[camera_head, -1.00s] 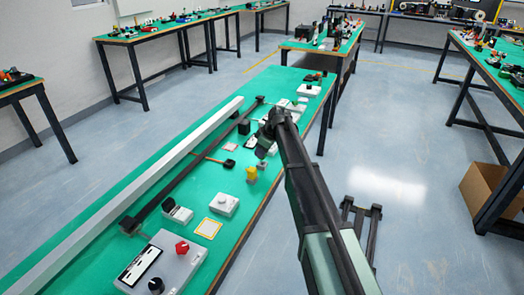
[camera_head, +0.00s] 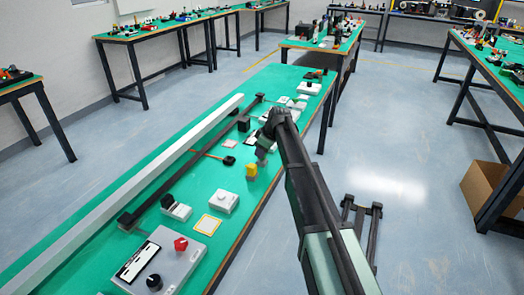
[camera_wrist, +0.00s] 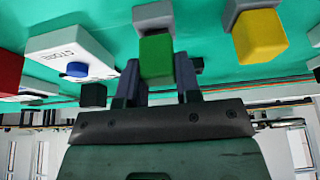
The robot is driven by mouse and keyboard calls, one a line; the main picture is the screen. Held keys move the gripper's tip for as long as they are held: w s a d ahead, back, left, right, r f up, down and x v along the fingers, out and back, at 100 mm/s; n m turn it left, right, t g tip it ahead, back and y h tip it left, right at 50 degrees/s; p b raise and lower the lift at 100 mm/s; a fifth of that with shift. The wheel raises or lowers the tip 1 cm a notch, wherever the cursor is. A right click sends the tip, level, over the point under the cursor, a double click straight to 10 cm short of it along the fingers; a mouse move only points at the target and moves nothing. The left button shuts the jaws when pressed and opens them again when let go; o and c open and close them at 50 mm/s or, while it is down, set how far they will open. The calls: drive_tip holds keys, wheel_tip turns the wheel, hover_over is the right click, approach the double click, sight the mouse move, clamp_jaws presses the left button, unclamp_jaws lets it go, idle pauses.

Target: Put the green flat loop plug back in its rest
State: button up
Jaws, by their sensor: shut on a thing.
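My gripper (camera_wrist: 158,82) is shut on the green plug (camera_wrist: 156,58), a small green block between its two fingers in the wrist view. A grey block (camera_wrist: 153,17), perhaps the rest, stands directly beyond the green plug. I cannot tell whether the two touch or whether the plug is seated. In the head view my gripper (camera_head: 264,146) is low over the bench's right edge, just above a small grey shape (camera_head: 261,160). The green plug cannot be made out there.
A yellow block (camera_wrist: 260,37) is close beside, at a grey block (camera_wrist: 235,12); the yellow block also shows in the head view (camera_head: 252,170). A white box (camera_wrist: 72,53) with a blue button is on the other side. A control panel (camera_head: 190,262) stands nearer on the green bench.

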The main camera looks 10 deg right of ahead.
drive_tip(key=shift+f+b, duration=0.5)
drive_tip(key=shift+f, duration=0.1)
drive_tip(key=o, duration=1.1)
drive_tip(key=shift+r, duration=0.1)
drive_tip(key=shift+c, duration=0.2)
drive_tip(key=p+v, duration=1)
drive_tip(key=shift+r, duration=0.4)
drive_tip(key=shift+s+d, duration=0.1)
